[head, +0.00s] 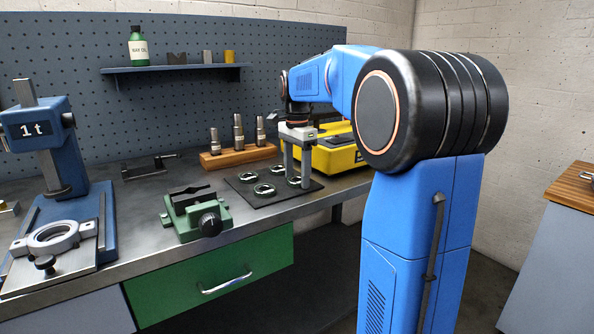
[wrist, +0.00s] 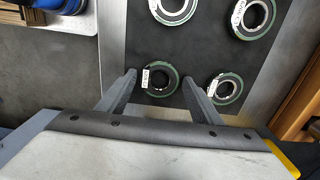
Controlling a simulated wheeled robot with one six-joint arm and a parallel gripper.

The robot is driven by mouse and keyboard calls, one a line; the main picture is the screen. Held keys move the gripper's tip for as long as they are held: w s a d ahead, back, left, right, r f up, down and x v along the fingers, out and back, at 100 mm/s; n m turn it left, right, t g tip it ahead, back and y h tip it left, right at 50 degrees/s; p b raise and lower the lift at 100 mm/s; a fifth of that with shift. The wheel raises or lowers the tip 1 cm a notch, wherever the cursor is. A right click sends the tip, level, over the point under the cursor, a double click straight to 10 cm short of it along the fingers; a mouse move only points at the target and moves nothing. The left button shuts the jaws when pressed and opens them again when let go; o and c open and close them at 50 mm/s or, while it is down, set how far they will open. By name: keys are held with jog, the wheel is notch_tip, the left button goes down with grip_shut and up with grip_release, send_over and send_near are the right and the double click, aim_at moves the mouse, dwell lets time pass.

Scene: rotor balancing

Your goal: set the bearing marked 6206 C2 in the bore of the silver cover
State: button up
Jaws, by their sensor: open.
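The silver cover (head: 36,244), a ring-shaped casting with an open bore, lies on the plate of the blue press at the left. Several dark bearings with green rims and white tags lie on a black mat (head: 240,187). The tags are too small to read, so I cannot tell which is 6206 C2. My gripper (head: 297,180) is open and points down over the mat's right part. In the wrist view my gripper (wrist: 160,80) has one tagged bearing (wrist: 174,79) between its fingertips, with a gap on both sides. The other bearings (wrist: 188,10) lie around it.
A green vise (head: 196,214) stands between press (head: 62,150) and mat. A wooden block (head: 238,158) with upright metal pins stands behind the mat, and a yellow machine (head: 340,160) at its right. Bare bench shows between press and vise.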

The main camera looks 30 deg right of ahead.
jog(key=c, duration=0.8)
jog(key=shift+r, duration=3.05)
